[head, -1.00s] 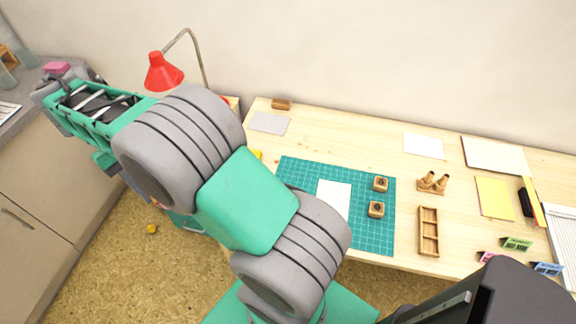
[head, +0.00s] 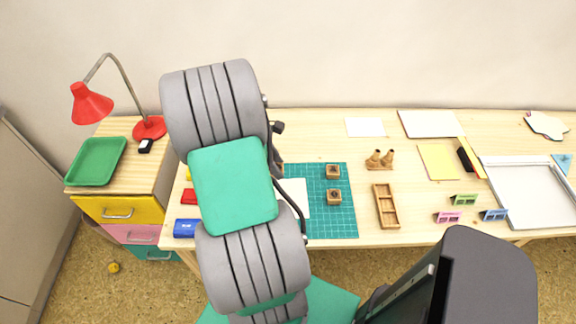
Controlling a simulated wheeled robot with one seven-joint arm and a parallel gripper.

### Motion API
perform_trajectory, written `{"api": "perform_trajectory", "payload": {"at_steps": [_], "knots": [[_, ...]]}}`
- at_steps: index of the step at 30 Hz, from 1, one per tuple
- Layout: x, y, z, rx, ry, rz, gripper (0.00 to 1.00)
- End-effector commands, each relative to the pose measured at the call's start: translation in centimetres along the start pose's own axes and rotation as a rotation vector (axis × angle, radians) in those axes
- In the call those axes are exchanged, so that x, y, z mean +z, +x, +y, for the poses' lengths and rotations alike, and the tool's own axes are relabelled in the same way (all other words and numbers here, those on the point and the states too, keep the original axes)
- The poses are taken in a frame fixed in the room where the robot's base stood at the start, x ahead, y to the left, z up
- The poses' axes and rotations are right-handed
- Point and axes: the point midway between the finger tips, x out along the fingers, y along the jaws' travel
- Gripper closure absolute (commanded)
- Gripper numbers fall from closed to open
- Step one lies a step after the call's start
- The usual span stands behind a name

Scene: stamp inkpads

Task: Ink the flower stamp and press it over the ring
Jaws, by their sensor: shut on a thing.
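My arm rises through the middle of the head view and hides its own far end, so my gripper is out of sight. A white card (head: 297,198) lies on the green cutting mat (head: 347,225), its left part hidden by my arm; no ring can be made out on it. Two small wooden blocks with dark marks on top, an upper one (head: 333,171) and a lower one (head: 334,197), sit on the mat's right side. A red inkpad (head: 189,196) and a blue inkpad (head: 186,228) lie left of my arm. I cannot identify the flower stamp.
A wooden holder with two peg-like pieces (head: 380,159) and a slotted wooden tray (head: 386,207) stand right of the mat. A yellow sheet (head: 437,162) and a white tray (head: 530,205) lie farther right. A red lamp (head: 92,104) and a green tray (head: 96,161) are at left.

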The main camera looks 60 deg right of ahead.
Motion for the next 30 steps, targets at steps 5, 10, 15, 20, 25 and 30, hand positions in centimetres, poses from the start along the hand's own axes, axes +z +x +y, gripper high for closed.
{"api": "perform_trajectory", "payload": {"at_steps": [5,10,15,20,25,30], "knots": [[3.1,2.2,-0.2,0.018,-0.041,0.0,0.92],[2.8,3.1,-0.1,0.021,-0.046,0.0,0.92],[2.0,4.9,-0.1,0.021,-0.045,0.001,0.92],[1.2,6.7,-0.1,0.02,-0.045,0.001,0.92],[0.8,7.8,-0.1,0.021,-0.045,0.001,0.92],[0.8,7.7,-0.1,0.02,-0.045,0.001,0.92]]}}
